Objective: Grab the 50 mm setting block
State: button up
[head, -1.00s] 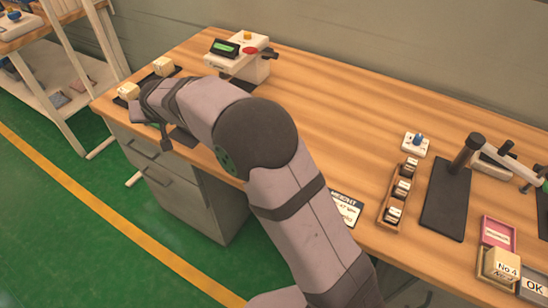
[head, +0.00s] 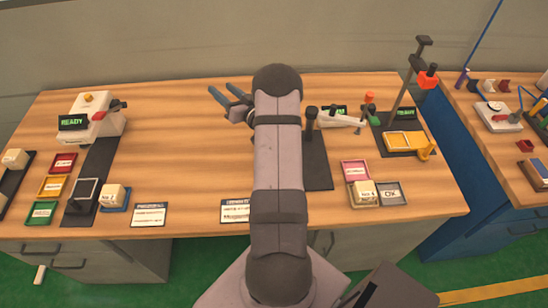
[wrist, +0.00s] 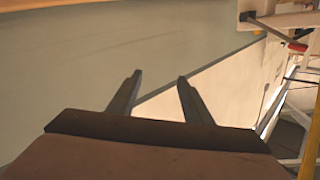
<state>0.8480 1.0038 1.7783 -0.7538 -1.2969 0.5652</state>
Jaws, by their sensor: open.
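My gripper (head: 220,88) is open and empty, raised at the back of the wooden bench (head: 165,135), left of my upright arm. Its two dark fingers also show apart in the wrist view (wrist: 159,76), with nothing between them and only wall and shelving beyond. I cannot make out the 50 mm setting block in either current view. The wooden rack of small labelled blocks seen earlier is not visible now; my arm covers that part of the bench.
A black stand (head: 318,160) is just right of my arm. A tall post (head: 404,90) rises at the back right. A white READY device (head: 92,118), coloured trays (head: 42,212) and a cream block (head: 112,196) are at left. The bench's middle left is clear.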

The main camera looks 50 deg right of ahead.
jog(key=s+d+r+m+t+h+p, duration=0.1)
jog(key=s+d+r+p, duration=0.1)
jog(key=s, duration=0.3)
jog(key=s+d+r+m+h+p, duration=0.1)
jog(key=s+d+r+p, duration=0.15)
jog(key=s, duration=0.25)
jog(key=s+a+f+g+h+p, duration=0.1)
jog(key=s+a+f+g+p, duration=0.2)
jog(key=s+a+f+p, duration=0.5)
jog(key=s+a+f+g+p, duration=0.3)
jog(key=s+a+f+g, duration=0.15)
jog(key=s+a, duration=0.65)
jog(key=s+d+f+h, duration=0.1)
jog(key=h, duration=0.1)
jog(key=s+d+f+m+g+h, duration=0.1)
jog(key=d+f+h, duration=0.1)
jog(key=shift+s+d+m, duration=0.15)
jog(key=shift+d+m, duration=0.1)
jog(key=shift+m, duration=0.05)
jog(key=shift+s+d+g+h, duration=0.25)
jog(key=shift+s+d+h, duration=0.05)
jog(key=w+d+b, duration=0.1)
jog(key=b, duration=0.1)
jog(key=shift+f+b, duration=0.35)
jog(key=shift+b, duration=0.05)
jog(key=shift+w+d+b, duration=0.15)
jog(key=shift+b, duration=0.45)
jog(key=shift+r, duration=0.1)
